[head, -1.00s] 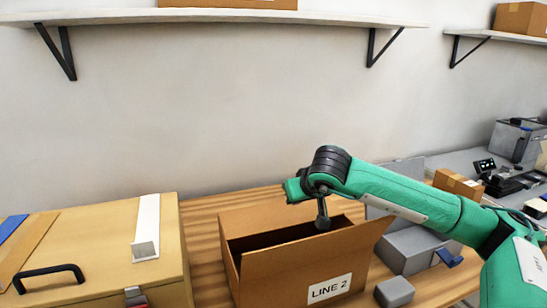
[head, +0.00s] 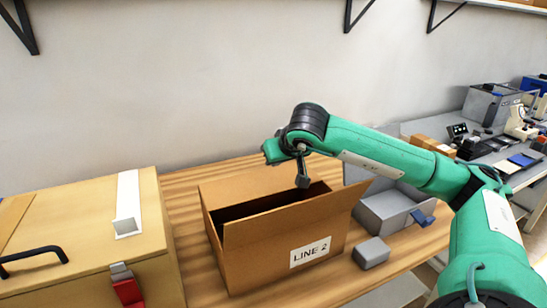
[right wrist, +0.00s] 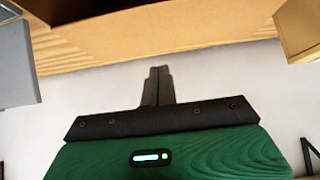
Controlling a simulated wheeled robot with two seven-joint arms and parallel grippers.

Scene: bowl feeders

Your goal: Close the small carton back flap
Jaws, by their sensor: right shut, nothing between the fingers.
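The small brown carton (head: 277,250) with a "LINE 2" label stands on the wooden table in the head view. Its top is partly open, with a dark gap behind the front wall. The back flap (head: 240,187) shows as a tan panel behind the gap; its exact angle is hard to tell. A side flap (head: 358,194) sticks out at the right. My right gripper (head: 302,182) points down over the carton's back part, shut and empty; contact with the flap cannot be told. In the right wrist view the shut fingers (right wrist: 160,70) appear below the carton's brown edge (right wrist: 150,52). My left gripper is out of view.
A large tan case (head: 85,245) with a black handle stands at the left. A grey open bin (head: 390,212) and a small grey block (head: 371,253) sit right of the carton. A side bench with equipment (head: 490,105) is at the far right.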

